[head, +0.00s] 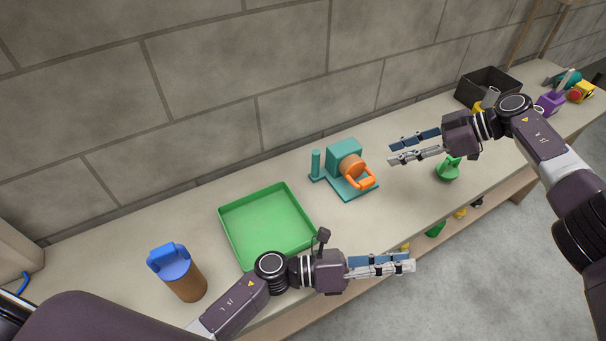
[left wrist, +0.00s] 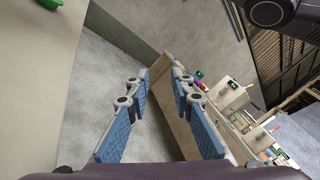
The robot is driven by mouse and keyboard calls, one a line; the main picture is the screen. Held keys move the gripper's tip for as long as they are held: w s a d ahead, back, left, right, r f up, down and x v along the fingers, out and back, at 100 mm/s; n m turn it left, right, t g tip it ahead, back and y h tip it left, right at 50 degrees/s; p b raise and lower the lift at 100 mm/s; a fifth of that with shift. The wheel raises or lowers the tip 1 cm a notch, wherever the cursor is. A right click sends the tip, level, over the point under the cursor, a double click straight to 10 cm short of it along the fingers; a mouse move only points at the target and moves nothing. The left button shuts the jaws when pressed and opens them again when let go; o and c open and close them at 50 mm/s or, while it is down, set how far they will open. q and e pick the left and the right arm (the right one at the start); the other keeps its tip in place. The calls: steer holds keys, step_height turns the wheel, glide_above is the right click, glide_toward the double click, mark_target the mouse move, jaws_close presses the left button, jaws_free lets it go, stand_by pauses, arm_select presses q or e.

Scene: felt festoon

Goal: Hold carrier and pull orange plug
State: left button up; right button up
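The teal carrier (head: 344,151) stands on the table in the middle of the head view, with a flat base and a thin upright post at its left. The orange plug (head: 361,181), with a looped handle, sits in the carrier's front face. My right gripper (head: 391,151) is open and empty, to the right of the carrier and apart from it. My left gripper (head: 411,263) is low, over the table's front edge, below and right of the carrier. Its fingers also show in the left wrist view (left wrist: 161,73), spread with nothing between them. The carrier cannot be made out in that view.
A green tray (head: 265,225) lies left of the carrier, near my left wrist. A brown jar with a blue lid (head: 180,272) stands farther left. A green object (head: 447,170) sits below my right gripper. A black bin (head: 487,85) and colourful items are at far right.

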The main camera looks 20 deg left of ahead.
arm_select(q)
steer(key=w+a+r+n+t+y, duration=0.1)
steer(key=w+a+r+t+y, duration=0.1)
steer(key=w+a+t+y, duration=0.55)
steer(key=n+t+y, duration=0.2)
steer(key=t+y, duration=0.2)
steer(key=y, duration=0.2)
glide_toward(314, 159)
steer(key=x, duration=0.3)
steer(key=shift+w+d+r, duration=0.1)
steer(key=shift+w+d, duration=0.2)
steer(key=shift+w+a, duration=0.15)
steer(key=shift+w, duration=0.1)
steer(key=x, duration=0.7)
steer(key=shift+w, duration=0.1)
steer(key=shift+c, duration=0.6)
jaws_close()
